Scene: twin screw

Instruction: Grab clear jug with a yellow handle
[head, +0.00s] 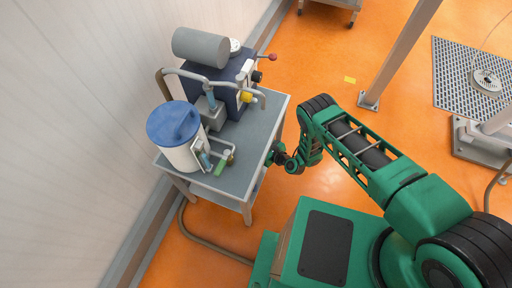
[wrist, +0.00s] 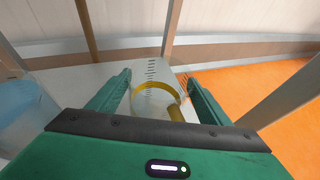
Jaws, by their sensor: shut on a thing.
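The clear jug (wrist: 150,101) with black measuring marks and a yellow handle (wrist: 175,113) is in the wrist view, between my gripper's two green fingers. My gripper (wrist: 158,80) is shut on the jug, one finger on each side. The jug stands on or just over a pale surface; I cannot tell whether it touches it. In the head view my gripper (head: 279,156) is at the right side of the grey cart, below its top, and the jug is hidden there.
The grey cart (head: 245,160) carries a white tank with a blue lid (head: 174,123) and a blue machine (head: 228,88). A bluish clear container (wrist: 25,112) is left of my gripper. Cart legs (wrist: 172,30) rise close around it. Open orange floor (head: 300,195) lies right of the cart.

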